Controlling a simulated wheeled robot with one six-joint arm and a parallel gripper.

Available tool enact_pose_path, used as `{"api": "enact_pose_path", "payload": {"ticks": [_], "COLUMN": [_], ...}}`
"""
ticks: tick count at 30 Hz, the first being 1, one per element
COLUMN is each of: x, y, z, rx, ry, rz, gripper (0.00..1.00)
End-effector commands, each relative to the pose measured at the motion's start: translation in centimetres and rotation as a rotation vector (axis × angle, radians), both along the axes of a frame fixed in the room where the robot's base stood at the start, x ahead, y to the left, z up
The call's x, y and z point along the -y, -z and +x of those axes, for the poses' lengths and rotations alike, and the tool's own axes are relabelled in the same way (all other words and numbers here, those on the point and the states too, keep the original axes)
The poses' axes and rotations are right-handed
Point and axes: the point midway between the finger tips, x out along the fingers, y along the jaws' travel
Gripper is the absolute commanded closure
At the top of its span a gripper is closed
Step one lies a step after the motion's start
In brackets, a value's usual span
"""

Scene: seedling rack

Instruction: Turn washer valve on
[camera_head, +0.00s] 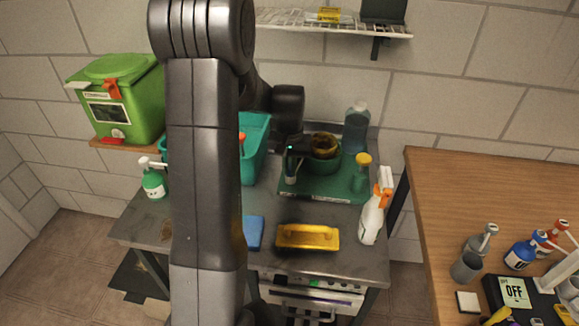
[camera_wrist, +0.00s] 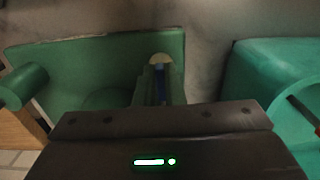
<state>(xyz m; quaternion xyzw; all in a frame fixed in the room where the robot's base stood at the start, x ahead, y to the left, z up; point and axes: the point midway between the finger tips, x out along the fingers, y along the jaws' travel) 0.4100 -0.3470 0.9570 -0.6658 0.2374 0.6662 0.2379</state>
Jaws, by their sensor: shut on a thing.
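In the head view my gripper (camera_head: 291,172) points down at the left side of a green washer base (camera_head: 322,190) on the metal bench. In the wrist view my gripper (camera_wrist: 160,85) is shut on a narrow blue piece (camera_wrist: 160,82) with a pale rounded end. The piece is mostly hidden between the fingers, so I cannot tell for certain that it is the washer valve or how it is turned. A green round cup (camera_head: 322,162) with a brownish inside stands on the base, just right of my gripper.
A clear bottle (camera_head: 355,130) and a yellow-capped bottle (camera_head: 361,178) stand right of the cup. A white-orange spray bottle (camera_head: 371,217), yellow tray (camera_head: 308,237) and blue sponge (camera_head: 253,233) are nearer the front. A teal bin (camera_head: 255,150) stands left of my gripper.

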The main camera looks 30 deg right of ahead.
Motion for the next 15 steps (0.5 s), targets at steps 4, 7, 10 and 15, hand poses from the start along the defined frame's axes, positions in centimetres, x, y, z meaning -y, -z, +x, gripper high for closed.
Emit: {"api": "enact_pose_path", "payload": {"ticks": [4,7,10,15], "x": [0.07,0.08,0.08,0.05], "y": [-0.14,-0.14,-0.14,-0.09], "z": [0.07,0.08,0.08,0.05], "rx": [0.002,0.002,0.002,0.001], "ry": [-0.003,-0.003,-0.002,-0.002], "rz": [-0.003,-0.003,-0.003,-0.002], "gripper": [1.0,1.0,0.79,0.69]}}
